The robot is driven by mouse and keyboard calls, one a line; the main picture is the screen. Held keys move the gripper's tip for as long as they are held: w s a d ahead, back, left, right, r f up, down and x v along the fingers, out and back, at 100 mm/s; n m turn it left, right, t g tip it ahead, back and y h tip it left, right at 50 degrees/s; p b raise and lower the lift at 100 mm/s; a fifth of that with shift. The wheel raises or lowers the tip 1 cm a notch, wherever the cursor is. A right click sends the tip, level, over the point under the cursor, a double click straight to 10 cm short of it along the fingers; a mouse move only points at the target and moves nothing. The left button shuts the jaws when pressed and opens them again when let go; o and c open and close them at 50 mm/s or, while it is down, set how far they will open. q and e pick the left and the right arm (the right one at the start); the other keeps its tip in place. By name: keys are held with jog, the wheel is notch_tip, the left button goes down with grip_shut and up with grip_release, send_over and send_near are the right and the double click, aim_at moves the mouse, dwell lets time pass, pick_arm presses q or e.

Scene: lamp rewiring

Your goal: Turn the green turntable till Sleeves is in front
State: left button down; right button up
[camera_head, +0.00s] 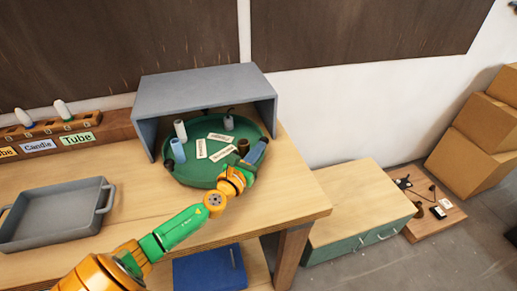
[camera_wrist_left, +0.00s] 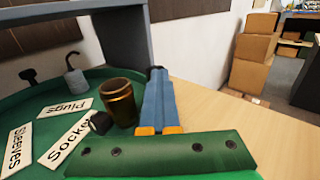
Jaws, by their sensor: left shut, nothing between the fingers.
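The green turntable (camera_head: 190,178) sits on the wooden bench, partly under a grey hood. Three white labels lie on it; in the left wrist view they read Sleeves (camera_wrist_left: 17,149), Sockets (camera_wrist_left: 68,144) and Plugs (camera_wrist_left: 65,108). In the head view the Sleeves label (camera_head: 201,148) is on the left and the Sockets label (camera_head: 222,153) is at the front right, by a brass cylinder (camera_head: 243,147). My left gripper (camera_head: 261,147) is shut and empty at the turntable's right rim, beside the brass cylinder. I cannot tell whether it touches the rim. My right gripper is not in view.
The grey hood (camera_head: 205,90) covers the turntable's back and sides. Blue and white cylinders (camera_head: 178,150) stand on its left part. A grey tray (camera_head: 52,217) and a labelled wooden rack (camera_head: 110,128) are to the left. Bare bench lies between tray and turntable.

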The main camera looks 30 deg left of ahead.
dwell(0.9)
pick_arm(q)
jog(key=c, duration=0.8)
grip_release()
jog(key=shift+c, duration=0.2)
